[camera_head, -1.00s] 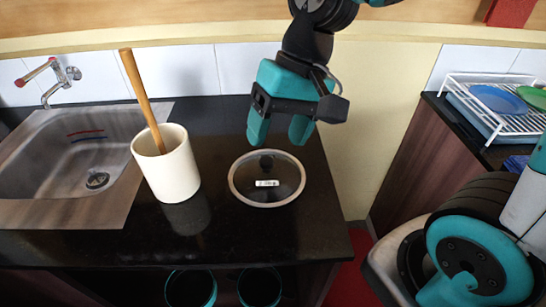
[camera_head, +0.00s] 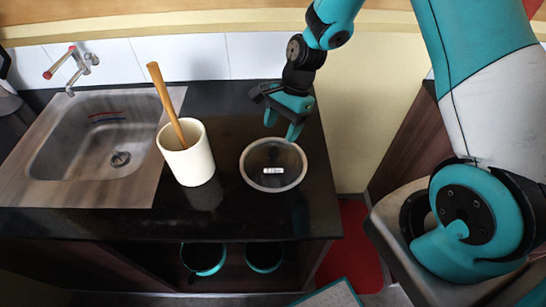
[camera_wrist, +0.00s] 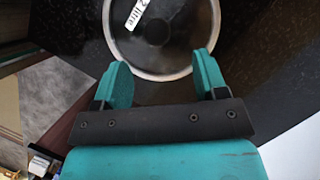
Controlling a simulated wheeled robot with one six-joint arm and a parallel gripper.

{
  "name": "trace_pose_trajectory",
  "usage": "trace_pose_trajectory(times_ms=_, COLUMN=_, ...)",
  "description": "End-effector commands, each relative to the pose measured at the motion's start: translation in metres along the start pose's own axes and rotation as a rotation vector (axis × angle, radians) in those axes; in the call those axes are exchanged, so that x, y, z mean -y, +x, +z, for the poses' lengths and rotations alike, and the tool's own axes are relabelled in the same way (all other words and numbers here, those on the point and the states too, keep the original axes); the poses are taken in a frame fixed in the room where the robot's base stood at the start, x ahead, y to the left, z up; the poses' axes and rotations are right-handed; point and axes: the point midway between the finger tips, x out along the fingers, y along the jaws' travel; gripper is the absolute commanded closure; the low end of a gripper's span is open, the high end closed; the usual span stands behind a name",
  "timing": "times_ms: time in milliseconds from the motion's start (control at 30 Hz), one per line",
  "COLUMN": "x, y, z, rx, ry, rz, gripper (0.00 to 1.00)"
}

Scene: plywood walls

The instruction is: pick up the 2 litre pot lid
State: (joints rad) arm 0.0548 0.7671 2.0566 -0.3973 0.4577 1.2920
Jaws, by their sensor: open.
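The pot lid (camera_head: 273,180) lies flat on the black counter. It is round dark glass with a metal rim, a black knob and a small white label. In the wrist view the lid (camera_wrist: 180,50) fills the top middle, and its label reads "2 litre". My gripper (camera_head: 282,127) is open and empty above the far side of the lid, its teal fingers pointing down. In the wrist view the gripper (camera_wrist: 159,75) has its fingers apart, with the near rim of the lid showing between and beyond the tips. I cannot tell the exact height gap.
A white crock (camera_head: 188,158) with a wooden handle (camera_head: 166,105) stands left of the lid. A steel sink (camera_head: 95,145) is further left. Two teal-rimmed pots (camera_head: 204,258) sit on the shelf below. The counter (camera_head: 240,222) is clear in front of the lid.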

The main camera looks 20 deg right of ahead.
Motion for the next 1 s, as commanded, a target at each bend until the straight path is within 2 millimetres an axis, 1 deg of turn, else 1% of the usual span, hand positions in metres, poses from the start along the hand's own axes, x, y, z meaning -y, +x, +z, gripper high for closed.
trace_pose_trajectory(times_ms=33, x=-0.001, y=0.008, z=0.002, rx=0.002, ry=0.000, rz=0.005, gripper=0.34)
trace_pose_trajectory(times_ms=100, x=-0.001, y=0.017, z=0.001, rx=0.001, ry=-0.001, rz=0.003, gripper=0.34)
trace_pose_trajectory(times_ms=367, x=-0.002, y=0.035, z=0.002, rx=0.002, ry=-0.002, rz=0.004, gripper=0.34)
trace_pose_trajectory(times_ms=600, x=-0.003, y=0.068, z=0.003, rx=0.001, ry=-0.002, rz=0.002, gripper=0.34)
trace_pose_trajectory(times_ms=733, x=-0.003, y=0.077, z=0.003, rx=0.000, ry=-0.002, rz=0.000, gripper=0.34)
trace_pose_trajectory(times_ms=933, x=-0.003, y=0.079, z=0.002, rx=0.000, ry=-0.002, rz=-0.001, gripper=0.34)
trace_pose_trajectory(times_ms=967, x=-0.003, y=0.078, z=0.002, rx=0.000, ry=-0.002, rz=-0.001, gripper=0.36)
trace_pose_trajectory(times_ms=1000, x=-0.003, y=0.078, z=0.002, rx=0.000, ry=-0.002, rz=-0.001, gripper=0.45)
